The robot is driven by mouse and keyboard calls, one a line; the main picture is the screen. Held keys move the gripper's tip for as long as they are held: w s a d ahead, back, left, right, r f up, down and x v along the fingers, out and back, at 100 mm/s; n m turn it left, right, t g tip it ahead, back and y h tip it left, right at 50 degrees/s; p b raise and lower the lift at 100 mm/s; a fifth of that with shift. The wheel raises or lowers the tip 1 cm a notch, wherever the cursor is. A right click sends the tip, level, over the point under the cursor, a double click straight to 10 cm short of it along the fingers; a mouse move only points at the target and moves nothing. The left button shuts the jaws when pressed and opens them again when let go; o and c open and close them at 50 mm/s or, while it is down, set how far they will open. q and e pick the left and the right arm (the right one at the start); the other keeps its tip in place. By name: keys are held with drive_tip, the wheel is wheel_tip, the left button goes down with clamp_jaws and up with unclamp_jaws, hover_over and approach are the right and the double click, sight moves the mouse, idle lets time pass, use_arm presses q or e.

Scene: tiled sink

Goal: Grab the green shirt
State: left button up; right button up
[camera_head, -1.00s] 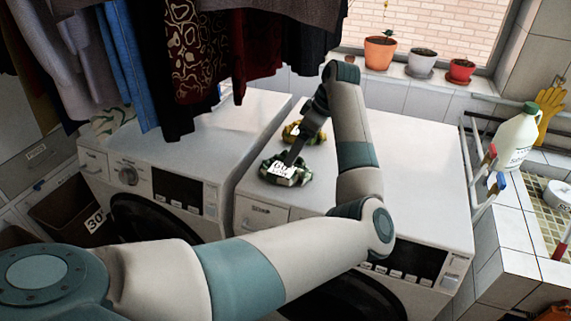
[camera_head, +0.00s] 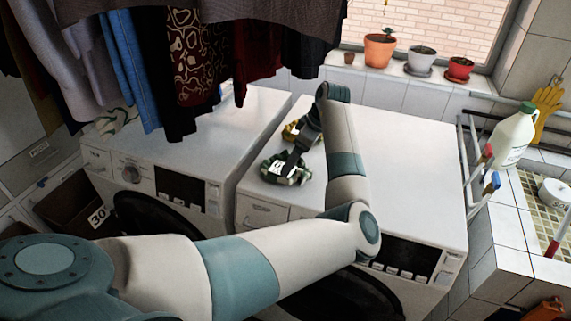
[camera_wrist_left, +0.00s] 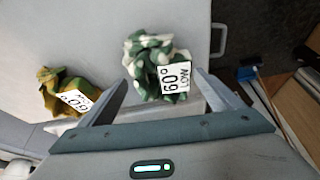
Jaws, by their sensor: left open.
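A crumpled green-and-white cloth (camera_head: 272,167) with a white 60° tag lies near the front left of the right washing machine's top. The wrist view shows this green shirt (camera_wrist_left: 146,48) just ahead of my left gripper (camera_wrist_left: 163,88), its near part between the spread fingers. My left gripper (camera_head: 292,163) is open, pointing down over the cloth in the head view and hiding part of it. I cannot tell whether the fingers touch it. A yellow-green-brown cloth (camera_wrist_left: 68,88) with its own 60° tag lies to the left in the wrist view. My right gripper is not in view.
The yellowish cloth also shows behind my gripper (camera_head: 290,131). Hanging clothes (camera_head: 200,50) fill the upper left. Another green-white cloth (camera_head: 112,122) lies on the left washing machine (camera_head: 190,140). Potted plants (camera_head: 420,60) and a jug (camera_head: 512,138) stand beyond.

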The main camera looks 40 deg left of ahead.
use_arm(q)
drive_tip(key=shift+x, duration=0.95)
drive_tip(key=shift+s, duration=0.1)
drive_tip(key=c, duration=1.3)
